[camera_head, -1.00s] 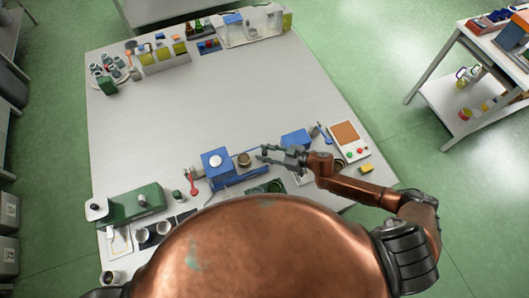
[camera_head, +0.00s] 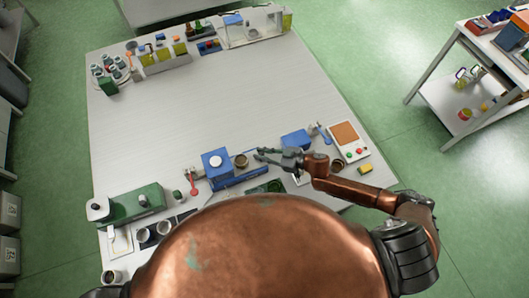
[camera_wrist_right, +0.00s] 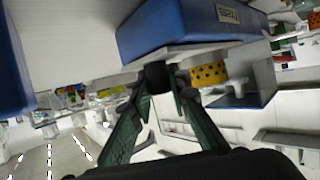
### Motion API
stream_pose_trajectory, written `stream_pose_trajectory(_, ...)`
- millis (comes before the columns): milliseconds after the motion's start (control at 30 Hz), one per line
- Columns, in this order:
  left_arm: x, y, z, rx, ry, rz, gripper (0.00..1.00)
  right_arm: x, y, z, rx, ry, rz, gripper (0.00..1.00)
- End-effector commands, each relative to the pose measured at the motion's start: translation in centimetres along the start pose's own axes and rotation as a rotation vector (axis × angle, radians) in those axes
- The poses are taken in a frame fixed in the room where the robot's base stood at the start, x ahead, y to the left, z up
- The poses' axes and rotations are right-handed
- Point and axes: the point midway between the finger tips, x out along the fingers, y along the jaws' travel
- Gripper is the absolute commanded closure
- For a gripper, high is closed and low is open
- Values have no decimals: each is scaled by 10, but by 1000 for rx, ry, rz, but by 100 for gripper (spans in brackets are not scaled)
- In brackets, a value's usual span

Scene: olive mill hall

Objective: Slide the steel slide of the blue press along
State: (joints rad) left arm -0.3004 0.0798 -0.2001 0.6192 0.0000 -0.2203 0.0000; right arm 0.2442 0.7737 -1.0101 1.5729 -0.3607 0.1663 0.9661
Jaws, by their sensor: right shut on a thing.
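The blue press (camera_head: 215,161) stands at the near side of the white table, with a white round top. A brass-coloured round cup (camera_head: 241,161) sits at its right. A grey steel end of the slide (camera_head: 193,173) shows at the press's left side. My right gripper (camera_head: 262,155) reaches in from the right, beside the cup. In the right wrist view, its fingers (camera_wrist_right: 160,82) are shut on a small dark knob (camera_wrist_right: 157,74), below a pale steel edge and a blue body with a label (camera_wrist_right: 185,20). The fingers partly hide the knob. My left gripper is not in view.
A blue block (camera_head: 295,139) and a panel with buttons (camera_head: 348,141) stand right of my gripper. A green machine (camera_head: 135,205) stands left of the press. A red-handled tool (camera_head: 194,188) lies near the press's left. The table middle (camera_head: 215,105) is clear.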

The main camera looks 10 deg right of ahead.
Motion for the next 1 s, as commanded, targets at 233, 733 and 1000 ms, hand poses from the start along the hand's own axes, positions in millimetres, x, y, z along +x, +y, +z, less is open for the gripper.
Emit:
stream_pose_trajectory(233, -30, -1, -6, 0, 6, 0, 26, 43, -51, -23, 5, 3, -6, 100)
stream_pose_trajectory(733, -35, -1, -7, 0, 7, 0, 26, 66, -74, -28, 0, 1, -6, 100)
stream_pose_trajectory(1000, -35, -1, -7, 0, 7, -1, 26, 66, -74, -28, 0, 1, -6, 68)
